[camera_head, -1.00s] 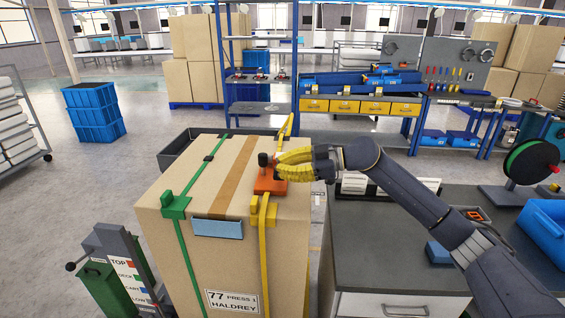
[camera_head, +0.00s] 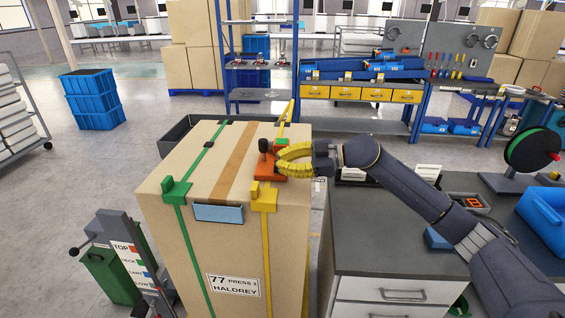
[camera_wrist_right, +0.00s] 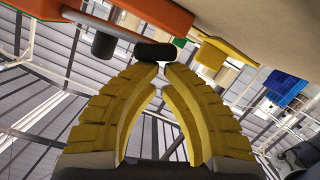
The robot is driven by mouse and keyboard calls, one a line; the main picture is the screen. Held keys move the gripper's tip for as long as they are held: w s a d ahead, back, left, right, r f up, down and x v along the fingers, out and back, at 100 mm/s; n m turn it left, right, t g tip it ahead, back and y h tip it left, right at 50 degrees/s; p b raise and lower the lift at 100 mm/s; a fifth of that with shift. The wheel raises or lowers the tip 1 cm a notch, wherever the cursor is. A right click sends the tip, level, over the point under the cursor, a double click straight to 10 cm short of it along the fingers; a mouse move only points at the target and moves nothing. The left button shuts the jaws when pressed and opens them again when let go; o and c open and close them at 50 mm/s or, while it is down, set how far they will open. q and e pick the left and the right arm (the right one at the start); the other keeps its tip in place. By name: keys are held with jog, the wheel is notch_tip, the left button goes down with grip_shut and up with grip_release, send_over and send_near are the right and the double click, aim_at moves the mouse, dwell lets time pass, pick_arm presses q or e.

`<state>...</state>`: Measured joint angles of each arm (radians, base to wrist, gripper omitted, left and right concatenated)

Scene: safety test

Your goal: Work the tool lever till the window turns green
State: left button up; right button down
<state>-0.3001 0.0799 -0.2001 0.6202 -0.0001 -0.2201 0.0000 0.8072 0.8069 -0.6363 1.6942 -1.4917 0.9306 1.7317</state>
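The orange-red tool (camera_head: 268,167) sits on top of a tall cardboard box, by the yellow strap. A black upright knob (camera_head: 263,146) stands on it. My right gripper (camera_head: 283,159) is just right of the tool. Its yellow fingers nearly meet at the tips (camera_wrist_right: 160,68), right at the black grip; whether they touch it is unclear. My left gripper is out of view.
The box (camera_head: 225,250) carries a green strap (camera_head: 178,205) and a yellow strap (camera_head: 265,225). A grey workbench (camera_head: 390,240) stands right, with a reel (camera_head: 532,150) and a blue bin (camera_head: 543,218). A lever stand (camera_head: 130,255) is at lower left.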

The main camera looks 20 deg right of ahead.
jog(key=s+d+r, duration=0.5)
jog(key=s+d, duration=0.1)
jog(key=d, duration=0.2)
jog(key=shift+r, duration=0.4)
dwell(0.9)
